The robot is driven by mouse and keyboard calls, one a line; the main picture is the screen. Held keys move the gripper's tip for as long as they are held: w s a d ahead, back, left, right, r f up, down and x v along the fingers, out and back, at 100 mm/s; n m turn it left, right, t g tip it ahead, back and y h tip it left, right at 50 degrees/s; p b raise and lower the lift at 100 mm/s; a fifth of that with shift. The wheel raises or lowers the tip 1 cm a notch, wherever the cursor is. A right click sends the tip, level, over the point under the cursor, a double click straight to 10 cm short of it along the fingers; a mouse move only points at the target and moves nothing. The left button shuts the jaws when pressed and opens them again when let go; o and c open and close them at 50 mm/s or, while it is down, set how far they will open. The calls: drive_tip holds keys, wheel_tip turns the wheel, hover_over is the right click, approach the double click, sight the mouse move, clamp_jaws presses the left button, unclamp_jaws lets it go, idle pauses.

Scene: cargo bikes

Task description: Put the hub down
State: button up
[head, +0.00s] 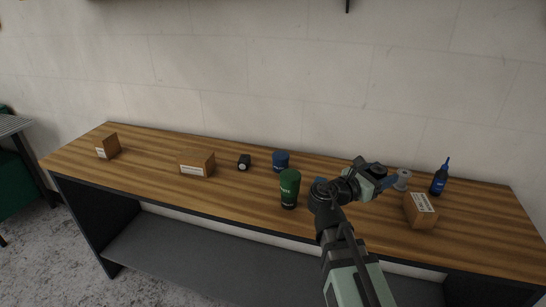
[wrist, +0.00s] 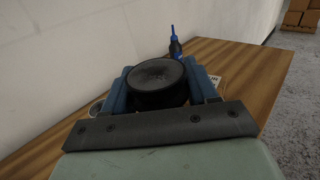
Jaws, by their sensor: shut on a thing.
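The hub (wrist: 158,82) is a black, round thing with a dark dished top face. It sits between the two blue fingers of my gripper (wrist: 163,90), which is shut on it. In the head view my gripper (head: 384,181) is over the right part of the wooden table (head: 235,204), with the hub (head: 376,168) showing dark at its top. The hub's underside is hidden, and I cannot tell its exact height above the table.
A grey spool-like part (head: 403,179), a cardboard box (head: 420,211) and a blue-capped bottle (head: 439,180) stand right of my gripper. A green cup (head: 289,186), a blue tin (head: 281,160), a small black item (head: 244,162) and boxes (head: 197,164) stand left. Bare wood lies between them.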

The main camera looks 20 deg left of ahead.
drive_tip(key=w+a+r+n+t+y, duration=0.1)
drive_tip(key=w+a+n+y, duration=0.15)
drive_tip(key=a, duration=0.35)
drive_tip(key=w+a+n+t+y, duration=0.1)
drive_tip(key=w+a+t+y, duration=0.1)
drive_tip(key=w+a, duration=0.35)
wheel_tip(320, 180, up, 6)
drive_tip(key=n+y, duration=1)
drive_tip(key=y, duration=0.5)
hover_over(196, 152)
drive_tip(key=shift+t, duration=0.3)
drive_tip(key=shift+s+f, duration=0.15)
drive_tip(key=shift+f, duration=4.7)
drive_tip(key=shift+d+f, duration=0.1)
drive_tip(key=o, duration=1.2)
